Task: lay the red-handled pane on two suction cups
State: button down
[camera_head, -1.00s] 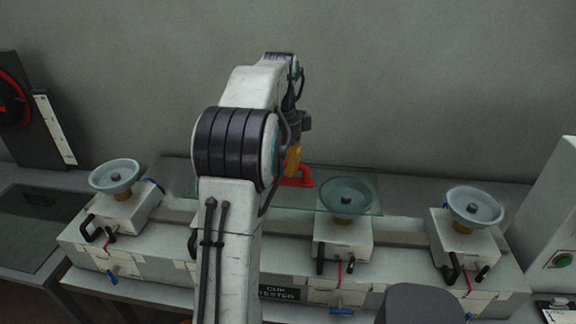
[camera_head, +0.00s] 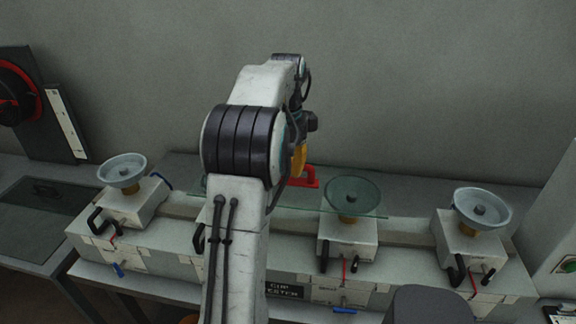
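The red-handled pane is a clear, greenish glass sheet (camera_head: 381,215) lying roughly level over the middle of the cup tester. Its red handle (camera_head: 311,181) stands on top. My gripper (camera_head: 299,170), with yellow-orange fingers, is at the handle and appears shut on it; my arm hides part of the grip. The middle-right suction cup (camera_head: 353,197) shows greenish through the pane's right end. Whether glass and cup touch cannot be told. The middle-left cup is hidden behind my arm. The far-left cup (camera_head: 122,171) and far-right cup (camera_head: 482,208) are bare.
The cups stand on white blocks with black handles along the grey tester (camera_head: 150,254), against a plain wall. A dark panel with a red ring (camera_head: 17,92) stands at the left. A white box with a green button (camera_head: 566,264) stands at the right.

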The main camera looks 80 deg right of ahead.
aim_at(286, 186)
jog(key=shift+f, duration=0.1)
dwell(0.7)
jog(key=c, duration=1.2)
grip_release()
jog(key=shift+a, duration=0.1)
jog(key=shift+o, duration=0.8)
jog(key=shift+f, duration=0.2)
notch_tip(286, 186, up, 12)
jog(key=shift+a, duration=0.35)
jog(key=shift+r, duration=0.1)
